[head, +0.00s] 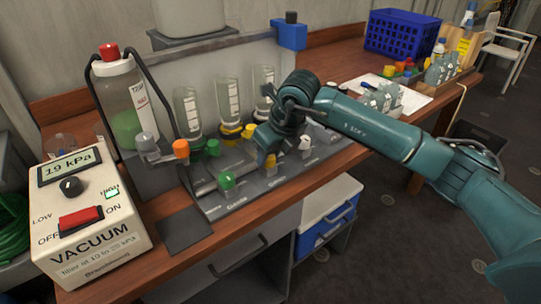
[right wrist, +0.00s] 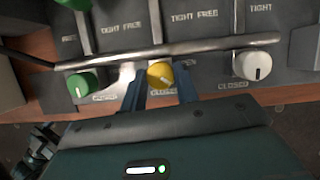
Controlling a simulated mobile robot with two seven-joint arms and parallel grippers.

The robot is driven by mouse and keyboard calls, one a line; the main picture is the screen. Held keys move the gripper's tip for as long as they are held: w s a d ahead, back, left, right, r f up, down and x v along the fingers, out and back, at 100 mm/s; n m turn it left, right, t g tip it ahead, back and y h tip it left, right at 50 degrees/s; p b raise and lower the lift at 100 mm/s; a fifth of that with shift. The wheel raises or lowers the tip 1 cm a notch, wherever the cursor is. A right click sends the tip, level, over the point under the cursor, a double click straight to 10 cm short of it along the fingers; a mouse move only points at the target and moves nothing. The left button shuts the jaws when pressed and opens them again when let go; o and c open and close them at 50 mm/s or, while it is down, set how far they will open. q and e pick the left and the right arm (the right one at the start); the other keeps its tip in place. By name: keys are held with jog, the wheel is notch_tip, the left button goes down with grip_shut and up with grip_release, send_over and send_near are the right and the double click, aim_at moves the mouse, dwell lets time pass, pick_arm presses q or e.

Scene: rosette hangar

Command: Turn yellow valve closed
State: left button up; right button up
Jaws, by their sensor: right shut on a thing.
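The yellow valve (head: 270,161) is a small knob on the front of the grey rack, below the middle bottle. In the right wrist view, my right gripper (right wrist: 160,88) has one finger on each side of the knob. My left gripper is not in view.
In the right wrist view, a green knob (right wrist: 82,84) is left of the yellow one and a white knob (right wrist: 252,65) right. A metal bar (right wrist: 200,50) crosses just above. A vacuum box (head: 85,205) reading 19 kPa stands at the left. Glass bottles (head: 187,110) stand in the rack.

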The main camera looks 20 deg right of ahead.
jog(key=shift+m+h+b, duration=0.4)
jog(key=shift+m, duration=0.6)
jog(key=m+h+b, duration=0.1)
jog(key=m, duration=0.1)
jog(key=shift+a+m, duration=0.15)
jog(key=shift+m, duration=0.15)
jog(key=m+h+b, duration=0.1)
jog(key=m, duration=0.2)
jog(key=shift+b, duration=0.4)
jog(key=shift+a+m+h, duration=0.1)
jog(key=shift+m+h, duration=0.4)
jog(key=shift+m, duration=0.4)
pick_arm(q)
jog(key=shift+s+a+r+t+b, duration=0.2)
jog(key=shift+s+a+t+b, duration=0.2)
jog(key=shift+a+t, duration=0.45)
pick_arm(e)
jog(key=shift+m, duration=0.3)
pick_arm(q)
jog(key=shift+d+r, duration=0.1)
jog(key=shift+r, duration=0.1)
pick_arm(e)
jog(key=o, duration=1)
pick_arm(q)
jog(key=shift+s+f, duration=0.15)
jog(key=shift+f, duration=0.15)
